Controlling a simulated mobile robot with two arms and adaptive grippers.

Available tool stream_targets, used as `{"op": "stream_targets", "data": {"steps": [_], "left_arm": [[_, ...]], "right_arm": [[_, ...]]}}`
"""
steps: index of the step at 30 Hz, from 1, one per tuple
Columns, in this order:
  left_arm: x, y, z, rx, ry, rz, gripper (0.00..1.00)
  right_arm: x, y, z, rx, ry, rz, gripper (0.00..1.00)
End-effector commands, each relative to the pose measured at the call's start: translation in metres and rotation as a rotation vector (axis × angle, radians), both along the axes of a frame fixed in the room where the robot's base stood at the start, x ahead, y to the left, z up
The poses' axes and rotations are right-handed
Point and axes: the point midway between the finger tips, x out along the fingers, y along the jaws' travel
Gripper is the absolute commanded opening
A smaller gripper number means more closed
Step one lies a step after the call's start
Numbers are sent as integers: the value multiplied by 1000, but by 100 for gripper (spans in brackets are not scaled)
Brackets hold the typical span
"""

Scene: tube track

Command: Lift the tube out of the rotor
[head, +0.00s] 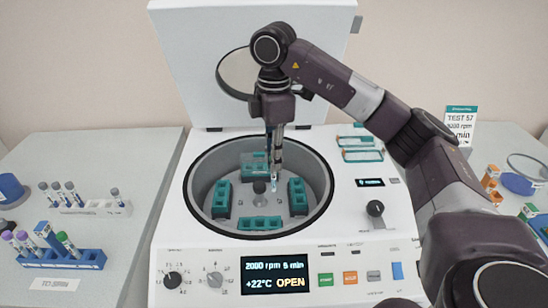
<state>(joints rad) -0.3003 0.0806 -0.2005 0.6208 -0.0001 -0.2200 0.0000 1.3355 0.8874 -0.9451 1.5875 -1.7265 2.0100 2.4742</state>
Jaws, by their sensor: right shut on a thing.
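The centrifuge (208,283) stands in the middle with its lid (190,60) raised. Its round bowl holds the rotor, with several teal buckets (222,198) around a grey hub (259,187). My right gripper (274,168) points straight down into the bowl, right of the hub and in front of the rear bucket (251,166). It is shut on a slim pale tube (274,184), which hangs upright below the fingers. The tube is small and partly hidden by the fingers. I cannot tell whether its lower end is clear of the rotor. My left gripper is not in view.
A blue rack (62,258) with capped tubes and a white rack (98,207) stand on the left bench. Teal-edged holders (360,148) lie on the centrifuge top at the right. Orange and teal items (490,178) stand on the right bench. The display (275,274) reads OPEN.

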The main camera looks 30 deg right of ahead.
Motion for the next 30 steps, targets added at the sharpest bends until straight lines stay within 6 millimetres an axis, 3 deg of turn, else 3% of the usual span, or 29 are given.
{"op": "stream_targets", "data": {"steps": [15, 26, 30], "left_arm": [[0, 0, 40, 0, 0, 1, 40], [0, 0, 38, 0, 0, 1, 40], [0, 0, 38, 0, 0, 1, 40]], "right_arm": [[0, 0, 40, 0, 0, 0, 1], [0, 0, 38, 0, 0, 11, 1], [-1, 4, 37, 0, 0, 123, 1]]}}
